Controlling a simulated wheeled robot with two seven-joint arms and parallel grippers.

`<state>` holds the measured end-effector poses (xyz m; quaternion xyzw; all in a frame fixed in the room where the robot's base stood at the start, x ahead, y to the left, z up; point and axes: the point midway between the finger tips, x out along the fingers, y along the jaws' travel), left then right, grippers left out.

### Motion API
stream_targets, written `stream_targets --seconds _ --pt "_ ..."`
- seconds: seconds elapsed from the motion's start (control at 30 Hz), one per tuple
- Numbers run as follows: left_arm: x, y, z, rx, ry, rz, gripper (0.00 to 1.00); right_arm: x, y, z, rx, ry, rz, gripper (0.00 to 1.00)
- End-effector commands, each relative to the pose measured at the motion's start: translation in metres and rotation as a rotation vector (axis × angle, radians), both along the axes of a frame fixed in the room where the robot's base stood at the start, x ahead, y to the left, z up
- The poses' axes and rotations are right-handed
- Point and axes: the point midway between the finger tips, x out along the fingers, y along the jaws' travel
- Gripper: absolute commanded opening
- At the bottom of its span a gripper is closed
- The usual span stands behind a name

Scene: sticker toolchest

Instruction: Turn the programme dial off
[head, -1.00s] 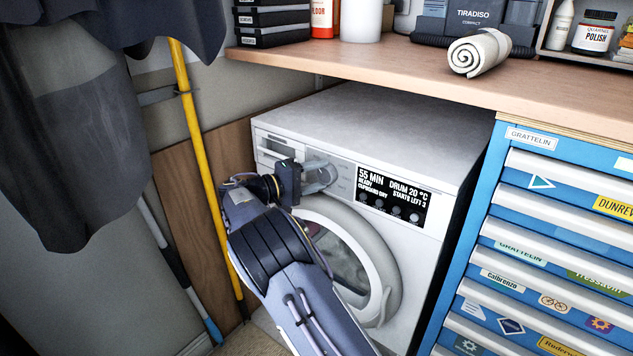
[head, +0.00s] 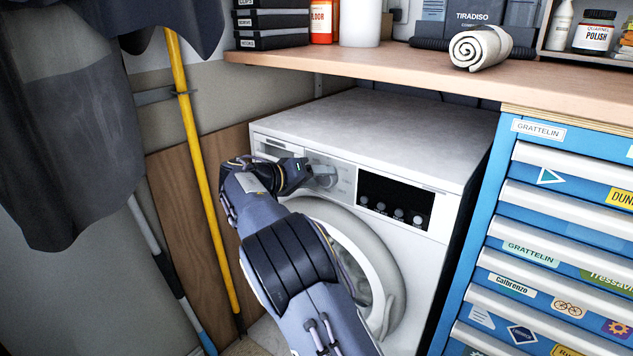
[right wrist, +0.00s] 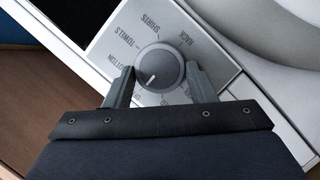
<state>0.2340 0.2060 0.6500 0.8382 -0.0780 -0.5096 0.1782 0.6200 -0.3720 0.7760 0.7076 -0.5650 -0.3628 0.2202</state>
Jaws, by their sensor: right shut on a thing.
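The programme dial (right wrist: 158,62) is a round dark grey knob on the white front panel of the machine (head: 400,130). In the right wrist view its white mark points toward the lower left of the picture. Labels such as RACK, SHIRTS and TOWELS ring it; those near my gripper are partly hidden. My right gripper (right wrist: 161,80) is shut on the dial, one finger on each side. In the head view the gripper (head: 312,172) covers most of the dial. The display (head: 395,202) is dark, without text. My left gripper is out of view.
A wooden worktop (head: 420,75) overhangs behind the machine. A blue drawer chest (head: 478,240) stands close on the right. A yellow pole (head: 200,170) and hanging dark cloth (head: 70,140) are at the left.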

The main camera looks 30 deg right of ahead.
Motion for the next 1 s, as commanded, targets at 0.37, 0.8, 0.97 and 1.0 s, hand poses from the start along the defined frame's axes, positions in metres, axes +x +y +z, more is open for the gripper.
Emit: stream_targets --seconds 0.37,0.8,0.97,1.0 --pt "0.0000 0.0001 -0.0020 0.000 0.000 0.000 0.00 -0.0001 0.0003 -0.0009 0.011 -0.019 0.001 0.28" --pt "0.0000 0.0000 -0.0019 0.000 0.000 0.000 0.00 -0.0002 0.0000 -0.0004 0.009 -0.019 0.000 0.72" --pt "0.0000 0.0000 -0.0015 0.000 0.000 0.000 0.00 -0.0002 0.0006 0.0003 0.009 -0.019 0.001 0.72" --pt "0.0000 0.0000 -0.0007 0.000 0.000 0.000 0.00 -0.0002 0.0023 0.0012 0.009 -0.019 0.001 0.72"
